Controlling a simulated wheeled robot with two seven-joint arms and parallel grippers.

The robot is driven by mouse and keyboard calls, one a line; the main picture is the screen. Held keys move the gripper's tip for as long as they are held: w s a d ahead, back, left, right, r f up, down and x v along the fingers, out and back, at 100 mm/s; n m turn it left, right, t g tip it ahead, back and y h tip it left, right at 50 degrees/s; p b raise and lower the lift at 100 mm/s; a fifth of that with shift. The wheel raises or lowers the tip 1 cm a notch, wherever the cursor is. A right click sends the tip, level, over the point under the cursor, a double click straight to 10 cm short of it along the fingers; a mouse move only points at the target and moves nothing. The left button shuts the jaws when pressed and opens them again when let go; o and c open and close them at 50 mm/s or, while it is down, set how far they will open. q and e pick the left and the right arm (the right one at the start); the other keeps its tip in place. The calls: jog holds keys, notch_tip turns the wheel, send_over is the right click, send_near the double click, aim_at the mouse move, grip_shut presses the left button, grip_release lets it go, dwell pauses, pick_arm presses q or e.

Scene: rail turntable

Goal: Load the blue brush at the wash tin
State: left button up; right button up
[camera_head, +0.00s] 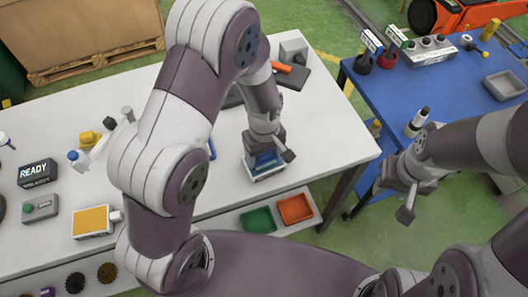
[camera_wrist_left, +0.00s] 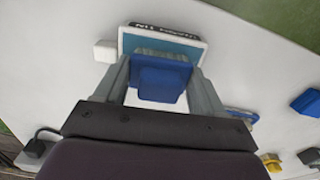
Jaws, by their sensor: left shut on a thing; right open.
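My left gripper (camera_head: 268,157) is low over the front right part of the white table. I cannot tell whether brush and tin touch. My right gripper (camera_head: 392,200) is open and empty, in front of the blue table.
A white-framed yellow pad (camera_head: 92,221), a READY display (camera_head: 38,173) and a grey button box (camera_head: 40,207) stand on the left of the white table. Green (camera_head: 258,219) and orange (camera_head: 295,208) trays sit below its front edge. The blue table (camera_head: 455,95) holds several items.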

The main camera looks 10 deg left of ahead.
pick_arm(q)
notch_tip(320, 180, up, 7)
jog(key=p, duration=0.6)
jog(key=shift+p, duration=0.35)
dwell(0.5)
